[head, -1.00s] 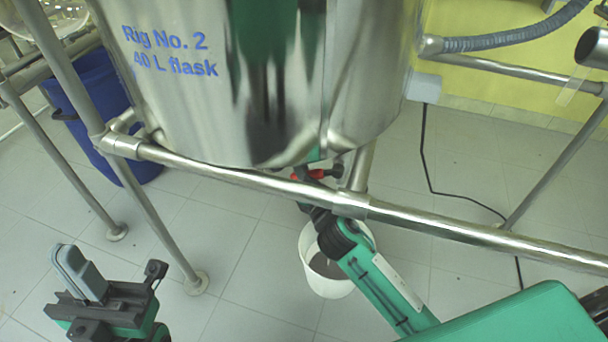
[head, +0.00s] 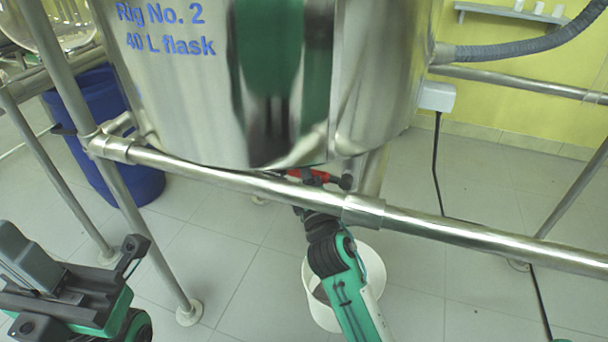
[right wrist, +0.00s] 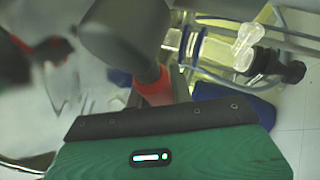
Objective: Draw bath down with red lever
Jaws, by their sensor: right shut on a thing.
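The steel bath (head: 285,80) marked "Rig No. 2 40 L flask" fills the upper middle of the head view. The red lever (head: 318,174) shows just under its bottom, partly hidden by the bath and the frame rail. My right gripper (head: 314,196) reaches up behind the rail and is shut on the red lever. In the right wrist view the red lever (right wrist: 155,88) lies against a dark grey finger. The grip itself is largely hidden. My left gripper (head: 70,280) is at the lower left, away from the bath; its opening is unclear.
A white bucket (head: 372,275) stands on the floor below the lever, partly behind my right arm. A steel rail (head: 460,232) crosses in front of the bath. A blue bin (head: 88,105) stands behind the left leg. A black cable (head: 437,165) runs down at the right.

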